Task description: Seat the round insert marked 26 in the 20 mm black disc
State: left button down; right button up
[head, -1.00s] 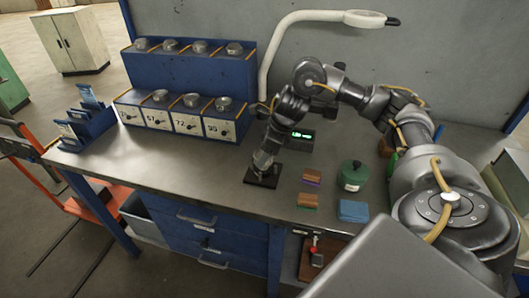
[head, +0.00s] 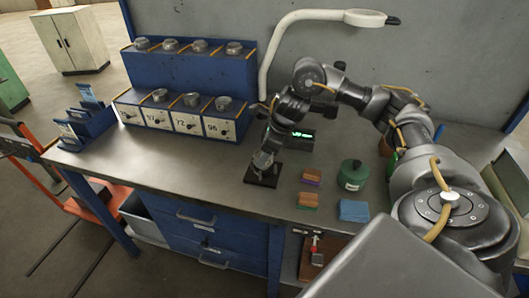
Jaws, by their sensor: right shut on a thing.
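My right gripper (head: 263,166) is low over a flat black plate (head: 262,181) near the front of the bench, its fingers pointing down. It is shut on a small piece, which I take to be the round insert; the fingers hide it and its marking cannot be read. The 20 mm black disc cannot be made out apart from the dark plate under the fingers. Whether the held piece touches anything there cannot be told. My left gripper is not in view.
A blue stepped rack (head: 188,70) with round metal pieces and numbered labels stands at the back left. A small green-lit display (head: 303,135) is behind my right wrist. A green canister (head: 352,175), coloured blocks (head: 309,199) and a blue cloth (head: 354,210) lie to the right.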

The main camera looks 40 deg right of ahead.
jog(key=shift+f+b, duration=0.5)
jog(key=shift+f, duration=0.1)
jog(key=o, duration=1.2)
jog(key=shift+p+v, duration=0.8)
jog(key=shift+v, duration=0.15)
jog(key=shift+p+v, duration=3.4)
jog(key=shift+v, duration=1.2)
jog(key=shift+f, duration=0.1)
